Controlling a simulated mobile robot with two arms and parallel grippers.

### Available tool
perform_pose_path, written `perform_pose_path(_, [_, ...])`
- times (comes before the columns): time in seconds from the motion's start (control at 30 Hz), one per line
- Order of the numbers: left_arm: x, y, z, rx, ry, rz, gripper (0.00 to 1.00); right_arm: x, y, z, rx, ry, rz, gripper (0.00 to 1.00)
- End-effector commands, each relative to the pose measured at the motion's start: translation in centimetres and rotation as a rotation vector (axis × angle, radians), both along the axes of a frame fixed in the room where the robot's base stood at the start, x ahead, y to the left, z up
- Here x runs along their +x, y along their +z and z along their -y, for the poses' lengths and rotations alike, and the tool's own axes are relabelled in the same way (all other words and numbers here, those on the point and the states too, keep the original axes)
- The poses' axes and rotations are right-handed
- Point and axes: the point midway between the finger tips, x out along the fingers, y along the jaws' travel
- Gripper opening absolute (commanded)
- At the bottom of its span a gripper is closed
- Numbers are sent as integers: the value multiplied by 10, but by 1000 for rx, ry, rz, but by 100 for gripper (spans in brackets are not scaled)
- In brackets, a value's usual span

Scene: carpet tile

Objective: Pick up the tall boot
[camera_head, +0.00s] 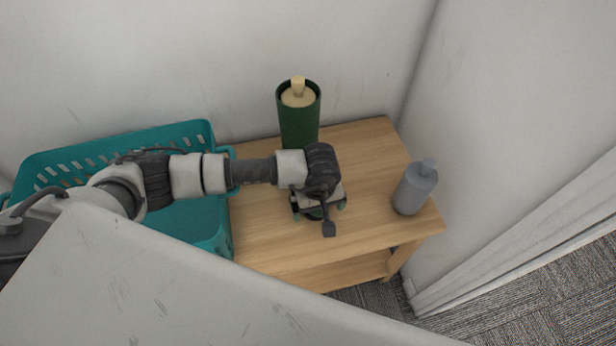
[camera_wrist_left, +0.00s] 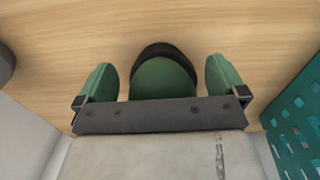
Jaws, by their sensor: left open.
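The tall boot (camera_head: 300,125) stands upright on the wooden table, its green shaft near the back wall with a pale, knobbed insert in its top. My left gripper (camera_head: 318,210) is over the front of the boot, pointing down, and hides most of its lower part in the head view. In the left wrist view, the boot's rounded green toe with a dark sole edge (camera_wrist_left: 163,78) shows between the two green fingers of the open left gripper (camera_wrist_left: 162,84). A gap shows on each side of the toe. My right gripper is not in view.
A teal basket (camera_head: 120,139) stands left of the table, under my left arm; its slotted side also shows in the left wrist view (camera_wrist_left: 298,128). A grey bottle (camera_head: 414,190) stands on the table's right side. Walls close off the back and right. The wooden tabletop (camera_head: 372,150) is clear between boot and bottle.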

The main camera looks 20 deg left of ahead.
Motion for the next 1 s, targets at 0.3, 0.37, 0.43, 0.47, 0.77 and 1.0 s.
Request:
perform_pose_path(0.3, [0,1,0,0,0,0,62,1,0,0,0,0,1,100])
perform_pose_path(0.37, [0,1,0,0,0,0,52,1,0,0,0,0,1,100])
perform_pose_path(0.43, [1,2,0,-1,0,4,46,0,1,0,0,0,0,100])
perform_pose_path(0.47, [1,2,0,-1,0,4,46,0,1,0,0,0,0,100])
perform_pose_path(0.77, [2,6,0,0,0,5,46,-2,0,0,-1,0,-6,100])
perform_pose_path(1.0, [2,25,0,0,0,6,46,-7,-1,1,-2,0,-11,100])
